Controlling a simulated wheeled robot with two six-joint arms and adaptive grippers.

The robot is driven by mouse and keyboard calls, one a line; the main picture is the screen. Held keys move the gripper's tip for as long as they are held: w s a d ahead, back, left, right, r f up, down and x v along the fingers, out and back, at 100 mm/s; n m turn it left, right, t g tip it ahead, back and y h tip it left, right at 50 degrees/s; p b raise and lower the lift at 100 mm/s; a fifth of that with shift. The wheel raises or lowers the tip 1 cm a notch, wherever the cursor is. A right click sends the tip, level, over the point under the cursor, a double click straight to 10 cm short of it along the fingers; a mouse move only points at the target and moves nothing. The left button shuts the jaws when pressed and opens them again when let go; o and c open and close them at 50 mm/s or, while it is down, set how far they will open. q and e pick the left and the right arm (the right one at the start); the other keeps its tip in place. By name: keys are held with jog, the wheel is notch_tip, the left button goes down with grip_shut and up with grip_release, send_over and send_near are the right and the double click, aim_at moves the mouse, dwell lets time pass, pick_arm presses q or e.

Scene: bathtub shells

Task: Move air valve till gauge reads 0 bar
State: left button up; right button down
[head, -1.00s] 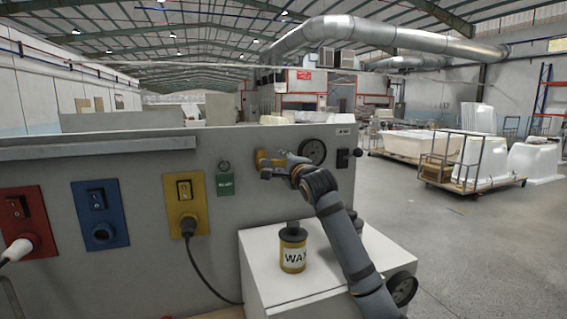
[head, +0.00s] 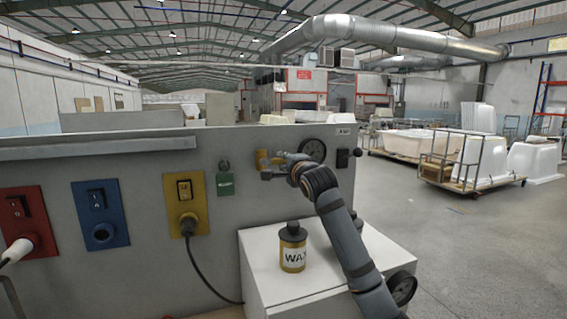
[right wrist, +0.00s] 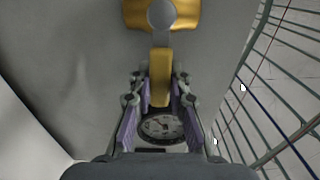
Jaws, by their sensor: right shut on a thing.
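The yellow air valve (head: 262,159) is on the grey panel, left of the round black-rimmed gauge (head: 313,150). In the right wrist view, the valve's yellow body (right wrist: 133,14) is at the top and its yellow lever (right wrist: 160,78) points down between my fingers. My right gripper (head: 270,168) is at the valve; it also shows in the right wrist view (right wrist: 157,100), shut on the lever. The gauge (right wrist: 163,128) shows below the lever there, partly cut off by my gripper. Its needle is too small to read. My left gripper is not in view.
A white box (head: 270,265) below the panel carries a wax can (head: 292,248), close to my right forearm. Red (head: 20,218), blue (head: 100,212) and yellow (head: 185,203) socket plates line the panel's left part. Open floor lies to the right, with tub carts behind.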

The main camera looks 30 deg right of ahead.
jog(key=c, duration=1.2)
grip_release()
jog(key=v, duration=1.2)
jog(key=shift+f, duration=0.1)
